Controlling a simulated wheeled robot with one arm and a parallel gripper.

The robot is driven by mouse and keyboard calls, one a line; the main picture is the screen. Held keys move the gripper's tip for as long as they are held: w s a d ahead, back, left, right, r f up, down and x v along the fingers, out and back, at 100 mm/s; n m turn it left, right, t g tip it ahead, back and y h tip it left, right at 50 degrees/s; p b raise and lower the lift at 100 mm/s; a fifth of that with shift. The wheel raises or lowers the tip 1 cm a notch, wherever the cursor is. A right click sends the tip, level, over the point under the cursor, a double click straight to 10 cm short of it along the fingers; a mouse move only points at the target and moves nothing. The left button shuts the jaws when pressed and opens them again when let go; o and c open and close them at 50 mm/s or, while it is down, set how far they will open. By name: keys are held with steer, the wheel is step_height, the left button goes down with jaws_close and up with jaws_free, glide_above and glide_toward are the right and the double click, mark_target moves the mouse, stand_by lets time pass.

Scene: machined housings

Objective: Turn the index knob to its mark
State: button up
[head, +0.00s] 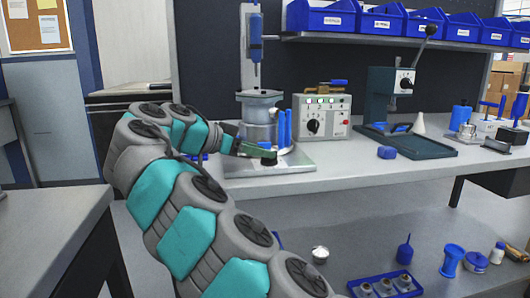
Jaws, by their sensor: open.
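My arm reaches from the lower middle up to the workbench, and my gripper (268,156) is at its end, low in front of a machined metal housing (259,112). The gripper is open; it is small here and its fingers partly blend with the fixture. The housing stands on a pale base plate (290,164), with blue upright parts at its right side. A grey control box (335,104) to the right carries a black dial (313,127). The press (380,98) has another dark knob (405,83). I cannot tell which is the index knob, nor see its mark.
A blue column tool (255,48) stands above the housing. Blue bins (378,22) line a shelf above.

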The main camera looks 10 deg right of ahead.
steer(key=shift+p+v, duration=1.1)
steer(key=shift+v, duration=1.7)
steer(key=shift+r, duration=0.15)
